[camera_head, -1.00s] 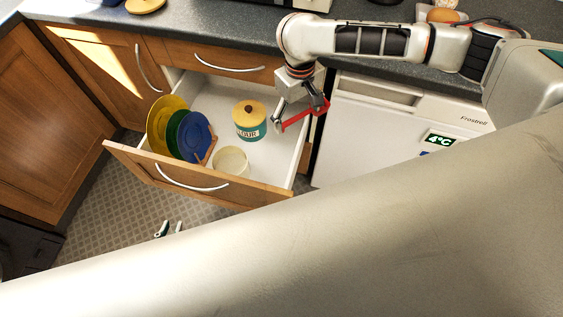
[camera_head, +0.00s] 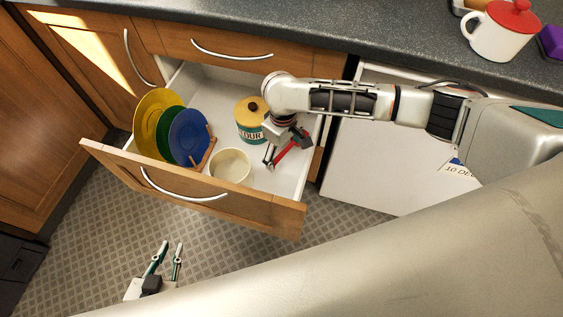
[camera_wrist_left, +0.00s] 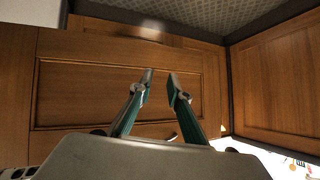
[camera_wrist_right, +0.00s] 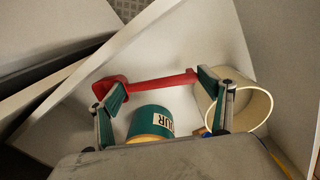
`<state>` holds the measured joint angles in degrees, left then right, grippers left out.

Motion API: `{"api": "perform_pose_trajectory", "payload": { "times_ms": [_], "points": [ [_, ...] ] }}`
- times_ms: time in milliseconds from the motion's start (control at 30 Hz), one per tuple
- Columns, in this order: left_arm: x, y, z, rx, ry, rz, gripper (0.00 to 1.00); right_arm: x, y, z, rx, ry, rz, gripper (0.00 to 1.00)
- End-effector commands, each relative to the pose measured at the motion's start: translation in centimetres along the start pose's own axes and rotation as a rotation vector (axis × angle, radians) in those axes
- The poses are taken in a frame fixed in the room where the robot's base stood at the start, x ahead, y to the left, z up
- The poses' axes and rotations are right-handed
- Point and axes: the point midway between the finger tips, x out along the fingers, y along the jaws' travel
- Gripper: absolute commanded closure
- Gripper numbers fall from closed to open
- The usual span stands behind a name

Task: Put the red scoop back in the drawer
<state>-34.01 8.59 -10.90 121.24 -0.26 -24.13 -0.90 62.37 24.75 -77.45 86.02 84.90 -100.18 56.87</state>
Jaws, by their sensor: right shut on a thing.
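The red scoop (camera_head: 292,148) is held by my right gripper (camera_head: 283,152), over the right side of the open drawer (camera_head: 255,213). In the right wrist view the red scoop (camera_wrist_right: 160,83) spans between the two fingers, and my right gripper (camera_wrist_right: 160,88) is shut on it. Whether the scoop touches the drawer floor I cannot tell. My left gripper (camera_head: 170,250) is open and empty, low in front of the drawer. In the left wrist view my left gripper (camera_wrist_left: 160,77) has its fingertips apart, with wooden cabinet fronts beyond.
The drawer holds yellow (camera_head: 147,112), green and blue (camera_head: 188,135) plates in a rack, a flour canister (camera_head: 248,130) and a cream bowl (camera_head: 231,166). The canister and bowl are close to the scoop. A white appliance (camera_head: 375,160) stands right of the drawer. A red-lidded white mug (camera_head: 497,38) is on the counter.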

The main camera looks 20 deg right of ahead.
Motion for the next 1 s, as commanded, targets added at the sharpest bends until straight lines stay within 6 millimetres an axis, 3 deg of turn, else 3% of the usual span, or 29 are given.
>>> {"api": "perform_pose_trajectory", "payload": {
  "times_ms": [33, 100, 367, 633, 800, 1000],
  "points": [
    [0.3, 0.5, 0.8, -0.002, -0.008, 0.008, 0.82, 2.0, -0.2, 0.3, 0.0, -0.009, -0.006, 0.37],
    [0.3, 0.6, 0.7, -0.002, -0.003, 0.012, 0.82, 3.0, -0.2, 0.2, 0.0, -0.008, -0.005, 0.37],
    [0.4, 0.8, 0.2, -0.003, 0.007, 0.016, 0.82, 4.2, -0.1, -0.1, 0.002, 0.001, 0.0, 0.37],
    [0.8, 1.5, 0.9, -0.006, 0.002, 0.031, 0.82, 8.3, -0.3, 0.3, 0.001, -0.007, -0.004, 0.37],
    [0.8, 1.2, -0.4, -0.002, 0.024, 0.027, 0.82, 8.0, -0.1, 0.0, 0.001, 0.002, 0.002, 0.4],
    [0.8, 1.1, -0.6, -0.002, 0.029, 0.025, 0.82, 8.1, -0.1, -0.1, 0.002, 0.002, 0.002, 0.4]
  ]
}}
